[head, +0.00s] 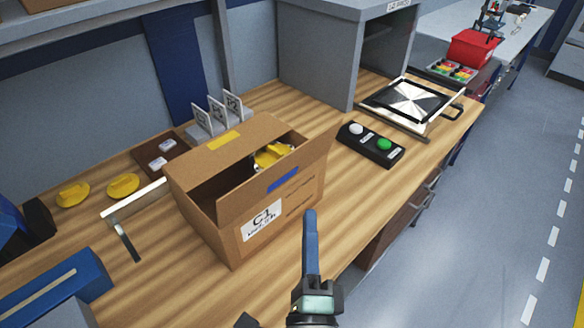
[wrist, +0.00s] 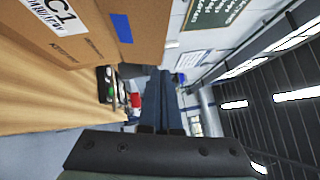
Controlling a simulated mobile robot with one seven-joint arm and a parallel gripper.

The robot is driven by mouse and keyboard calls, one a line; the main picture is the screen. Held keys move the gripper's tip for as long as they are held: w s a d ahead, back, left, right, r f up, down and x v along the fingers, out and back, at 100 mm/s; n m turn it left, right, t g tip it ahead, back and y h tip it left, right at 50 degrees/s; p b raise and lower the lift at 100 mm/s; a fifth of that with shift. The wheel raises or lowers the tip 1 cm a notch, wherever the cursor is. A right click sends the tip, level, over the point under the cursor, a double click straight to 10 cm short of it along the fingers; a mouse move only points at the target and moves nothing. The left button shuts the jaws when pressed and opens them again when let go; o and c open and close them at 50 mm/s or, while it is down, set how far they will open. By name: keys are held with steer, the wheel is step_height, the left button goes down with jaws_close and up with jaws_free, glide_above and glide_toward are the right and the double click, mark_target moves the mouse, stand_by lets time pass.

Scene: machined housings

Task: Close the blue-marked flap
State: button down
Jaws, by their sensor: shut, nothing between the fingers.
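The cardboard box (head: 228,232), labelled C1, stands on the bench, partly open, with yellow parts (head: 272,156) inside. Its blue-marked flap (head: 310,165) stands up along the near side; the blue mark (head: 284,179) faces me. The yellow-marked flap (head: 223,140) is on the far side and seems to lie nearly flat. My gripper (head: 310,216) is shut and empty, in front of the box's near right side, apart from the flap as far as I can tell. In the wrist view the blue-marked flap (wrist: 124,50) is left of my gripper's fingers (wrist: 160,85).
A button box (head: 370,144) with white and green buttons sits right of the box. Beyond it is a black-framed plate (head: 412,104) at a grey cabinet (head: 318,55). Yellow parts (head: 123,186) and a silver-and-black bar tool (head: 133,200) lie left. The bench's front strip is clear.

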steer(key=p, duration=0.1)
glide_toward(292, 156)
steer(key=w+d, duration=0.3)
steer(key=shift+w+a+r+b, duration=0.2)
steer(key=shift+w+a+r, duration=0.05)
steer(key=shift+w+a, duration=0.45)
steer(key=shift+w+a+r+b, duration=0.2)
steer(key=shift+w+a+r, duration=0.05)
steer(key=shift+w+a, duration=0.4)
steer(key=shift+a, duration=0.1)
